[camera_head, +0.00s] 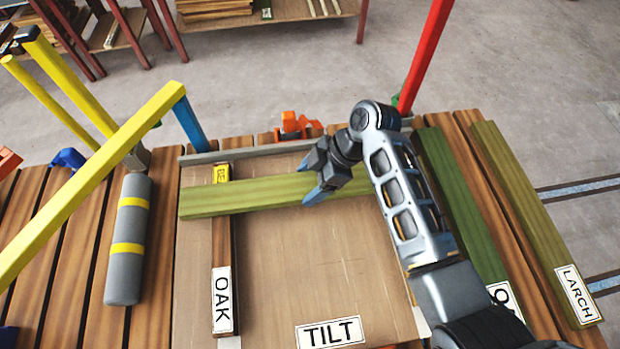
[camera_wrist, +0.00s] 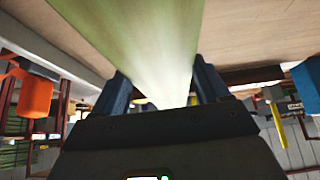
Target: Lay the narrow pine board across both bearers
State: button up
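A green board with no readable label (camera_head: 260,193), seemingly the narrow pine board, lies crosswise over the left bearer (camera_head: 222,262), which is marked OAK. I cannot tell whether it touches this bearer or hangs just above it. My gripper (camera_head: 322,182) is at the board's right part, fingers pointing left and down. In the wrist view the board (camera_wrist: 150,50) runs between the two fingers (camera_wrist: 163,92), which sit close against its edges. The second bearer is mostly or wholly hidden by my arm.
The bearer stands on a brown panel marked TILT (camera_head: 330,333). A green board (camera_head: 465,215) and a LARCH board (camera_head: 530,220) lie at the right. A red post (camera_head: 427,55) rises behind my arm.

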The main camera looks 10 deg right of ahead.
jog(key=o, duration=0.4)
jog(key=shift+o, duration=0.2)
jog(key=shift+r, duration=0.1)
jog(key=shift+r, duration=0.25)
jog(key=v, duration=1.1)
jog(key=shift+d+r, duration=0.25)
jog(key=shift+r, duration=0.1)
